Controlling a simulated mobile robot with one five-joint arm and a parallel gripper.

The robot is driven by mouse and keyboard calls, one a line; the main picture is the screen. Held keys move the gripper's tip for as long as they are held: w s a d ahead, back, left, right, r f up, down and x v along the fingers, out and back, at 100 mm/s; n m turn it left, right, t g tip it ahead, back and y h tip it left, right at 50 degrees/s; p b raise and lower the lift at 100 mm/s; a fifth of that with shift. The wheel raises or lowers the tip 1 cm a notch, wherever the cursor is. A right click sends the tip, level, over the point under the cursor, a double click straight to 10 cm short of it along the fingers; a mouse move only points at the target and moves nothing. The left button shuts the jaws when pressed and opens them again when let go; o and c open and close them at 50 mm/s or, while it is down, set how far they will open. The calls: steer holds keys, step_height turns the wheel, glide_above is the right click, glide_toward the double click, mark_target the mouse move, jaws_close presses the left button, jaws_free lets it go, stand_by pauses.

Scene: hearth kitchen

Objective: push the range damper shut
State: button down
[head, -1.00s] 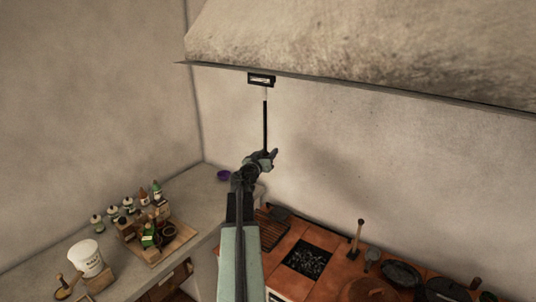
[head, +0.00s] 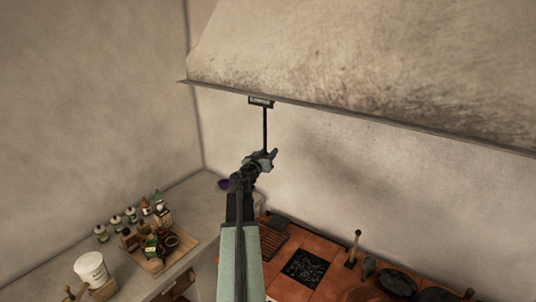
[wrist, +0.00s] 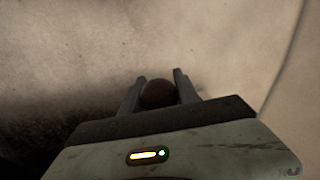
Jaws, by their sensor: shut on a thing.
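The range damper is a thin black upright rod (head: 265,128) that runs up to a small dark bracket plate (head: 261,101) at the lower edge of the range hood. The plate has a pale label, too small to read. My gripper (head: 265,157) is at the rod's lower end, just below the bracket. In the wrist view a dark brown round knob (wrist: 159,94) sits between the two fingers of my gripper (wrist: 160,88), which is shut on it. The far side of the knob is hidden.
The large stained hood (head: 370,60) overhangs the wall above my arm. Below are a tiled range top (head: 280,276) with a dark coal grate (head: 305,267) and pans. A counter at left holds bottles, a wooden tray (head: 160,260) and a white bucket (head: 91,269).

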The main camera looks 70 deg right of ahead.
steer(key=c, duration=0.9)
jaws_free()
steer(key=a, duration=0.8)
steer(key=shift+w, duration=0.25)
steer(key=shift+d, duration=0.1)
